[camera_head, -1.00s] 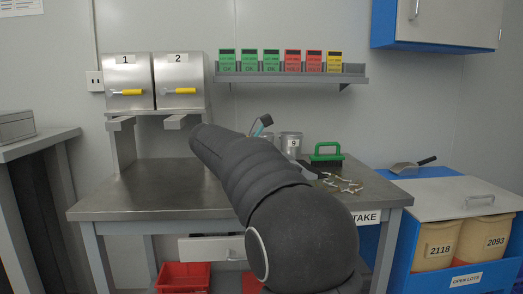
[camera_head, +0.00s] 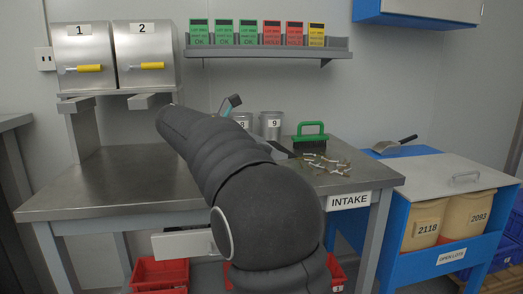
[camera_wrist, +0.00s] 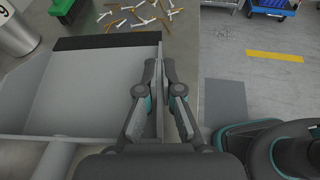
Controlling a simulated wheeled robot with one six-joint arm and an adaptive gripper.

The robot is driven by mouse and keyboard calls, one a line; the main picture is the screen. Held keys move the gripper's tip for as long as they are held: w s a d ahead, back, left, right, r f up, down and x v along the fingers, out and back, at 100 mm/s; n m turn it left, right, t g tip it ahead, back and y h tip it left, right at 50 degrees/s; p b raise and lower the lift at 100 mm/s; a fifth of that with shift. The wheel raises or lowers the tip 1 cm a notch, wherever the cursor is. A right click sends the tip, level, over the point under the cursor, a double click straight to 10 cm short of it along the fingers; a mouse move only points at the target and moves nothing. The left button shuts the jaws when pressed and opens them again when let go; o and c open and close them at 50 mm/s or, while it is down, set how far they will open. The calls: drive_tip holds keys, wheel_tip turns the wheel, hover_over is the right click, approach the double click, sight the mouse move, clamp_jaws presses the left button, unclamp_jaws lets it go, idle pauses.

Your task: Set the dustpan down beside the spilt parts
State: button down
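The grey dustpan (camera_wrist: 85,88) fills the left of the wrist view, its dark front lip (camera_wrist: 107,41) facing the spilt parts (camera_wrist: 140,14). My gripper (camera_wrist: 161,68) has one finger on each side of the dustpan's right wall and looks closed on it. I cannot tell whether the pan touches the bench. In the head view the spilt parts (camera_head: 326,164) lie scattered at the right of the bench, in front of a green-handled brush (camera_head: 311,136). My arm hides my gripper and most of the dustpan there; a dark piece (camera_head: 277,150) shows beside the parts.
The metal bench (camera_head: 100,185) is clear on its left. Metal cups (camera_head: 271,124) stand behind my arm. A blue cart (camera_head: 400,240) with tubs and a metal scoop (camera_head: 388,148) adjoins at right. Floor shows right of the bench edge in the wrist view (camera_wrist: 250,60).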

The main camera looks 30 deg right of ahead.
drive_tip(key=shift+f+b, duration=1.8)
drive_tip(key=shift+b, duration=0.1)
drive_tip(key=shift+f, duration=0.8)
drive_tip(key=c, duration=1.2)
unclamp_jaws()
drive_tip(key=shift+c, duration=0.2)
drive_tip(key=v, duration=1.2)
